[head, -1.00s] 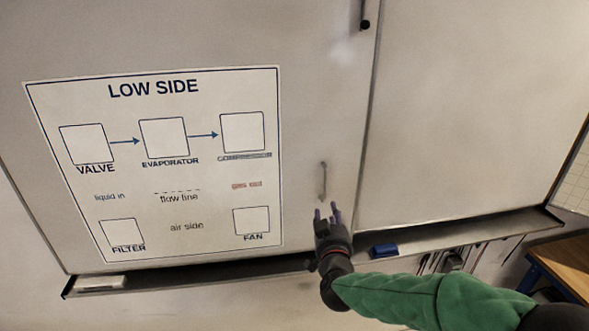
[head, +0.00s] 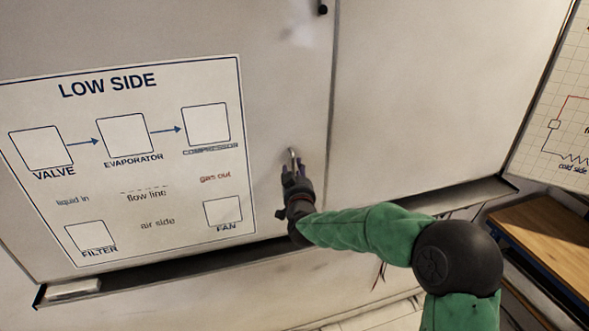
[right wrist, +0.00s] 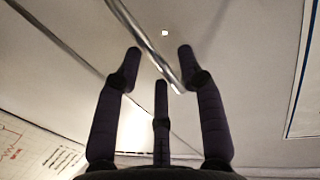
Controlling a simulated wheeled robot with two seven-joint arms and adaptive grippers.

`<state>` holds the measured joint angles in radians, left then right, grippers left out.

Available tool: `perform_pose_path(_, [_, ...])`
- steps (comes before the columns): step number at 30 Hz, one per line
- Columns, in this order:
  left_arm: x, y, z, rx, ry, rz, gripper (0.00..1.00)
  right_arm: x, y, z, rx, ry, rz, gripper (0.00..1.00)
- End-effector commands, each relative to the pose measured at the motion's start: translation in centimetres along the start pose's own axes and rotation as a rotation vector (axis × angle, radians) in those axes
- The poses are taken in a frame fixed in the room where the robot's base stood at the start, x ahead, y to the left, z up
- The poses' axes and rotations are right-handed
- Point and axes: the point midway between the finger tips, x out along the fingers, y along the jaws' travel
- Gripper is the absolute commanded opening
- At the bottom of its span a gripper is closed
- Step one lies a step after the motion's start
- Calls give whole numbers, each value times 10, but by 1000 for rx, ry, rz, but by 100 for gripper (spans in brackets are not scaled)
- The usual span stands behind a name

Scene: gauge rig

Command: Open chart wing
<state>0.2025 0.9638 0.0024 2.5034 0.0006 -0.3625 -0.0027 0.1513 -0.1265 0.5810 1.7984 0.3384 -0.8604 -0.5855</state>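The chart wing (head: 275,90) is a pale panel bearing the LOW SIDE chart (head: 130,160). It lies flat, with a narrow seam along its right edge. Its slim metal handle (head: 291,155) stands near that edge, low on the panel. My right gripper (head: 294,168) is at the handle's lower end. In the right wrist view, the handle (right wrist: 145,40) runs slantwise between the spread fingertips of my right gripper (right wrist: 159,60). The fingers are open, and I cannot tell whether any touches the bar. My left gripper is not in view.
A second pale panel (head: 430,100) lies right of the seam. A dark-edged ledge (head: 180,262) runs below, with a white block (head: 73,289) at its left end. A wooden-topped table (head: 545,240) and a gridded chart (head: 555,125) stand at the right.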

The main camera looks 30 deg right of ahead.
Motion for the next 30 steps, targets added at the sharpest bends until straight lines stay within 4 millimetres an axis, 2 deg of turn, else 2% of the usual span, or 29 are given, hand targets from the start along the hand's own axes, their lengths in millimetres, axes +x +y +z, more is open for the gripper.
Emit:
perform_pose_path(11, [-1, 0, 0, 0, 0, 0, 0, 6, 0, 0, 0, 0, 0, 40])
perform_pose_path(12, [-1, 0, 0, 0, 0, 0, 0, 6, 0, 0, 0, 0, 0, 37])
perform_pose_path(16, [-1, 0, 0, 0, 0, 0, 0, 6, 0, 0, 0, 0, 0, 0])
perform_pose_path(25, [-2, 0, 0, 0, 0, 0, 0, 5, -2, 0, 1, 0, 0, 0])
perform_pose_path(30, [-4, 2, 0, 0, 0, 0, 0, -4, -12, 0, 4, 1, 6, 0])
